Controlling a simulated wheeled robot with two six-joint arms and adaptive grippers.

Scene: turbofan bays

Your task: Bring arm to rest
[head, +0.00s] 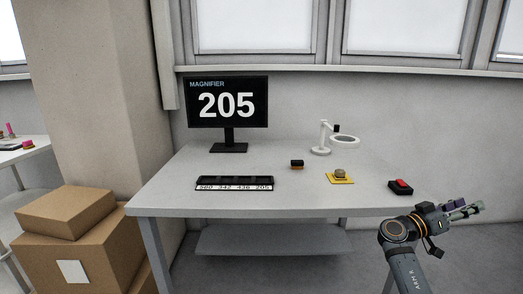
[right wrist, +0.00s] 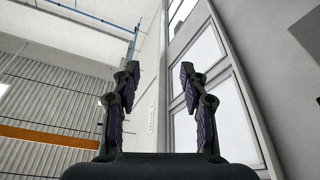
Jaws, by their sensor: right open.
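My right gripper (head: 465,210) is at the right of the head view, in front of the table's right front corner and pointing right, away from the tabletop. In the right wrist view its two fingers (right wrist: 160,85) stand apart with nothing between them. Beyond them that view shows wall, windows and ceiling. My right arm (head: 405,265) comes up from the bottom right. My left gripper does not show in either view.
The grey table (head: 165,185) carries a monitor (head: 228,103) reading 205, a numbered tray (head: 234,184), a small dark-and-orange block (head: 297,164), a yellow pad (head: 340,181) with a round piece, a white magnifier lamp (head: 321,148) and a red-topped box (head: 400,187). Cardboard boxes (head: 75,240) stand left.

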